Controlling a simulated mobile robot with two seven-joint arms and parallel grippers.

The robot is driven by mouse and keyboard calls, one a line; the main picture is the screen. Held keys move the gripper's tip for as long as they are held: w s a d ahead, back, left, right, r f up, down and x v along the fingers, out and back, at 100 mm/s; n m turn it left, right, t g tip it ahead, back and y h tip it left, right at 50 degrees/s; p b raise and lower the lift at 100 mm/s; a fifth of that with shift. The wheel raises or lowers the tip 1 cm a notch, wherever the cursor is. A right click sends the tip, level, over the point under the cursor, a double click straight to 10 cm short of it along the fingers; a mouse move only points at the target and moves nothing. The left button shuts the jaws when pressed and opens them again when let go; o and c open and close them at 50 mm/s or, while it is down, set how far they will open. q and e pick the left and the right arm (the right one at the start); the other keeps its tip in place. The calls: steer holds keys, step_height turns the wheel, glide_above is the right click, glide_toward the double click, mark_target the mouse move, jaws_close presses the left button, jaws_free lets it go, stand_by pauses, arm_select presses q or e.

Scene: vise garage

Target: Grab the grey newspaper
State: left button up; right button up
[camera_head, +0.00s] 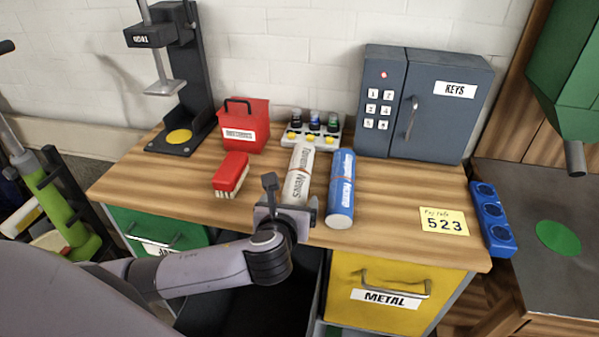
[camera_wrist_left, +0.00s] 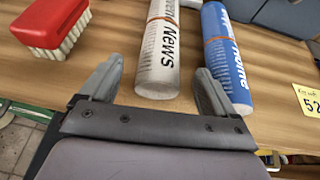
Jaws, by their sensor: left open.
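The grey newspaper (camera_head: 299,172) is a rolled, off-white paper with "News" print and an orange band. It lies on the wooden workbench, its near end toward me. A blue rolled paper (camera_head: 342,188) lies close to its right. My left gripper (camera_head: 285,198) is at the near end of the grey newspaper. In the left wrist view the gripper (camera_wrist_left: 158,90) is open, one finger on each side of the roll's near end (camera_wrist_left: 159,62). The right finger sits between the two rolls, close to the blue one. I cannot tell whether either finger touches. My right gripper is not in view.
A red brush (camera_head: 231,173) and a red box (camera_head: 244,125) stand to the left, with a black press (camera_head: 184,90) behind. A small bottle rack (camera_head: 311,132) and a grey key safe (camera_head: 423,103) are at the back.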

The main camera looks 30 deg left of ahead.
mark_target(294, 194)
arm_select(q)
steer(key=shift+x, duration=2.9)
steer(key=shift+f, duration=0.15)
steer(key=c, duration=1.2)
